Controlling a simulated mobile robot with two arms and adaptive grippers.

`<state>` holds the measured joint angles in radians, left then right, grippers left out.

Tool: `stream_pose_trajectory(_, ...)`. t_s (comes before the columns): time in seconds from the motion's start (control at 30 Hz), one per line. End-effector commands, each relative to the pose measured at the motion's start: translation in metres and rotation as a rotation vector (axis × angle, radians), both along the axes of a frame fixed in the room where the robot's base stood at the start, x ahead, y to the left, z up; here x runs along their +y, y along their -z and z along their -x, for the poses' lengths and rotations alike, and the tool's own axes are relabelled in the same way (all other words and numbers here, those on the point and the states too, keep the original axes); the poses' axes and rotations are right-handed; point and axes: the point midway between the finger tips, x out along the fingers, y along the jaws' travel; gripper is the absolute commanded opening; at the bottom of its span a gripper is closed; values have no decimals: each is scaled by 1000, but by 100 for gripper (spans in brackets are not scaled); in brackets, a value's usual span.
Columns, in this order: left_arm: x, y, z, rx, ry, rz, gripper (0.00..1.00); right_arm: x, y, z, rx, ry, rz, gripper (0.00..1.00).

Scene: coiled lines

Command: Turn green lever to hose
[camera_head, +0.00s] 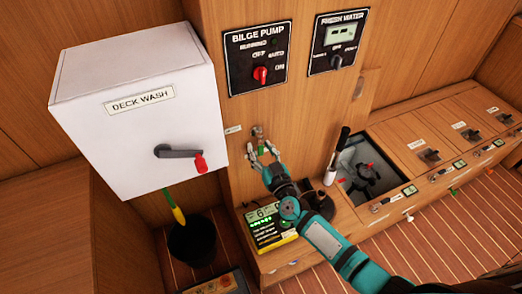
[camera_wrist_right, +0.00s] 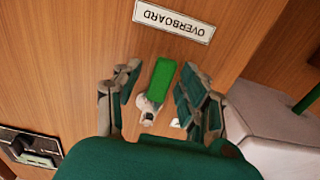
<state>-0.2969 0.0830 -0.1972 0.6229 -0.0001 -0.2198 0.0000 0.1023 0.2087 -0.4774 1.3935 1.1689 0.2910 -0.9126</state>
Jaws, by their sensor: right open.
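The green lever (camera_wrist_right: 160,80) sits on a pale metal valve body (camera_wrist_right: 147,110) on the wood panel. In the right wrist view its handle extends upward from the valve, toward an upside-down OVERBOARD label (camera_wrist_right: 174,20). My right gripper (camera_wrist_right: 158,88) is open, with one finger on each side of the handle and visible gaps to both. In the head view the right gripper (camera_head: 260,153) is at the panel, and the small green lever (camera_head: 261,149) is partly hidden by the fingers. A pale tag (camera_wrist_right: 176,123) is mostly hidden beside the right finger. My left gripper is not in view.
A white DECK WASH box (camera_head: 140,115) with a red-tipped handle (camera_head: 180,153) juts out at left. BILGE PUMP (camera_head: 258,58) and FRESH WATER (camera_head: 336,42) panels are above. A black-tipped upright lever (camera_head: 337,155) and a yellow display unit (camera_head: 265,228) stand near my right arm.

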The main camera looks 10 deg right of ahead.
Motion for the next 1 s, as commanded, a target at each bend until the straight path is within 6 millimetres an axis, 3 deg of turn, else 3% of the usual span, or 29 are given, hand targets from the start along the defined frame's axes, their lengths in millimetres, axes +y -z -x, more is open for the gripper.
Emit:
stream_pose_trajectory(0.13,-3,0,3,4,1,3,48,0,0,0,0,0,0,42)
stream_pose_trajectory(0.47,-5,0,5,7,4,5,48,0,0,1,0,0,0,0)
stream_pose_trajectory(1.0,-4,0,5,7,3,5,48,1,0,1,3,0,-14,0)
